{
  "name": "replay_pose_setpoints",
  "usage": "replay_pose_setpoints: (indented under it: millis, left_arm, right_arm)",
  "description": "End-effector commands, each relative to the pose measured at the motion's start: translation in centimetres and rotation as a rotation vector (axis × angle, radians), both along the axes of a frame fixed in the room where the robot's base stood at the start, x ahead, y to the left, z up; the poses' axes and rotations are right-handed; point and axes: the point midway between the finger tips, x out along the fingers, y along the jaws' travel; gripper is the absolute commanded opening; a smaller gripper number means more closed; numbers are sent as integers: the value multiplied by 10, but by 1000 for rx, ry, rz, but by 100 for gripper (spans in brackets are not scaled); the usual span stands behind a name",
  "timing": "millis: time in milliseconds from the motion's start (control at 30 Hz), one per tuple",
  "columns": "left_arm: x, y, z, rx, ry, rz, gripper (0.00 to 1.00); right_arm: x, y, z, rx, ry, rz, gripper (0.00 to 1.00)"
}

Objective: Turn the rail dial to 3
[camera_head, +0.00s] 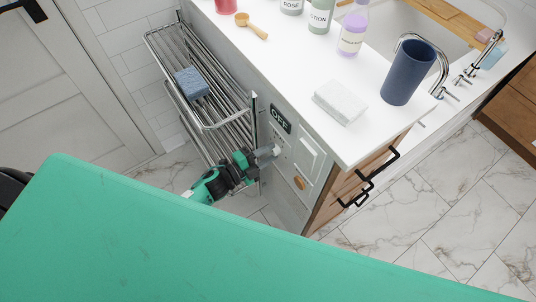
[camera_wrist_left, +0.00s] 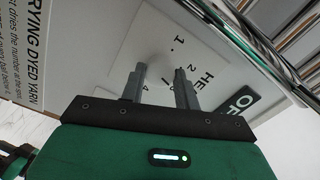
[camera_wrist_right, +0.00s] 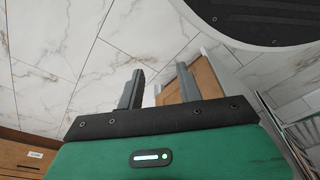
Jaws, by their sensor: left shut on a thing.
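The rail dial (camera_wrist_left: 157,70) is a pale grey knob on a light panel, with printed numbers 1, 2 and 4 visible around it in the left wrist view. Its pointer is hidden, so I cannot tell its setting. My left gripper (camera_wrist_left: 160,78) is shut on the dial, one finger on each side. In the head view, my left gripper (camera_head: 266,155) reaches the panel (camera_head: 303,150) on the counter's end, below a dark OFF sign (camera_head: 280,120). The sign also shows in the left wrist view (camera_wrist_left: 238,101). My right gripper (camera_wrist_right: 161,78) is open and empty above the marble floor.
A chrome towel rack (camera_head: 165,50) with a blue folded cloth (camera_head: 191,83) stands left of the panel, close to my left gripper. An orange knob (camera_head: 299,183) sits lower on the panel. The white counter (camera_head: 290,70) above holds bottles, a blue cup (camera_head: 408,72) and a white folded cloth (camera_head: 340,101).

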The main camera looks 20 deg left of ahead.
Motion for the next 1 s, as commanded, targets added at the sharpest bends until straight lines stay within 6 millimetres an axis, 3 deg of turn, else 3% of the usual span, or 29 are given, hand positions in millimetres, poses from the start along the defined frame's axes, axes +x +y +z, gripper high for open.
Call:
replay_pose_setpoints:
  millis: [433,967,1000]
  left_arm:
    - [-1,0,-2,165,-128,0,9]
    - [-1,0,-1,186,-143,-1,9]
    - [-1,0,-2,186,-142,-1,34]
  right_arm:
    - [13,5,25,5,-4,-3,36]
    - [14,5,29,6,-4,-4,36]
    - [14,5,29,6,-4,-4,36]
